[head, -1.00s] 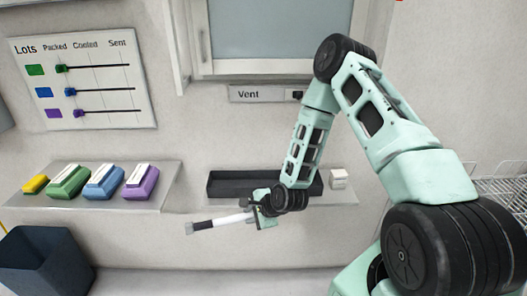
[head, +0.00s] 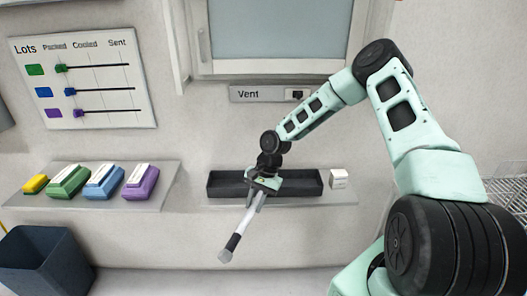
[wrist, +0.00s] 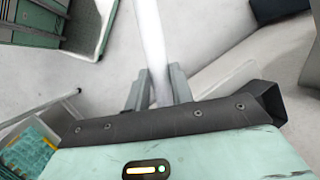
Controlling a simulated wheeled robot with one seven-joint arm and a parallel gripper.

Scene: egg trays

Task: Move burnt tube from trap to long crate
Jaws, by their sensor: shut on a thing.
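My gripper (head: 258,198) is shut on a white tube (head: 244,222) with a black band and a greyish far end, the burnt tube. The tube slants down and left from the gripper, clear of the shelf front. In the wrist view, the fingers (wrist: 156,88) close on either side of the white tube (wrist: 149,35), which runs out of the top of the picture. A long black tray (head: 222,190) lies on the shelf behind the gripper, partly hidden by it. I cannot tell whether this tray is the trap. No view clearly identifies the long crate.
Green, blue, purple and small yellow boxes stand on the left shelf (head: 112,201). A dark bin (head: 40,262) is below left. A small white box (head: 339,179) sits right of the tray. The wrist view shows a green-rimmed crate (wrist: 98,48) and a teal container (wrist: 30,142) with yellow contents.

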